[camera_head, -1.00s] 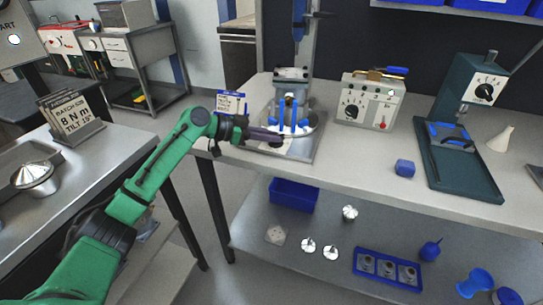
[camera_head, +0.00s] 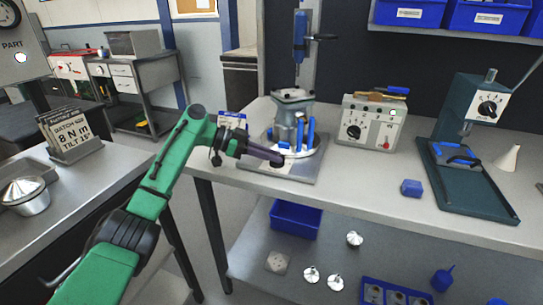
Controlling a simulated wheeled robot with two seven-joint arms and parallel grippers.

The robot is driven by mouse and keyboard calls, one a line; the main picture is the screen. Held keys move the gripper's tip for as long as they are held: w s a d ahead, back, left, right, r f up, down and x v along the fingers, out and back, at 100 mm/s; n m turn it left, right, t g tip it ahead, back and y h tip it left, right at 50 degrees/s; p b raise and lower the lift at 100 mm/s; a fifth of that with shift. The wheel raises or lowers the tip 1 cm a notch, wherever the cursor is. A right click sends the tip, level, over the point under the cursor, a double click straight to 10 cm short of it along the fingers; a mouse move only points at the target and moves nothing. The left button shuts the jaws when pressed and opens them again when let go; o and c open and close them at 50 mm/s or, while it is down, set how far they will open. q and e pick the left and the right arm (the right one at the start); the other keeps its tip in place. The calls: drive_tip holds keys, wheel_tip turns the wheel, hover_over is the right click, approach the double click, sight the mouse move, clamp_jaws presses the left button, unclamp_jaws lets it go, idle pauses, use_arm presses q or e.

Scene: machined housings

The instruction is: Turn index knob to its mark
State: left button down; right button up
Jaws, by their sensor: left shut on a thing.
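A grey metal housing (camera_head: 291,112) and upright blue pins (camera_head: 311,132) stand on the fixture. The mark cannot be made out at this size. My right gripper is not in view.
A grey control box (camera_head: 371,124) with a black dial stands right of the fixture. Farther right are a blue block (camera_head: 411,188) and a dark green press (camera_head: 470,180). The bench front is clear.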

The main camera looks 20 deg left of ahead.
use_arm(q)
drive_tip(key=c, duration=0.9)
unclamp_jaws()
drive_tip(key=shift+o, duration=0.2)
drive_tip(key=shift+a, duration=0.1)
drive_tip(key=v, duration=1.4)
drive_tip(key=shift+a+b, duration=0.2)
drive_tip(key=shift+b, duration=0.2)
drive_tip(key=shift+s, duration=0.15)
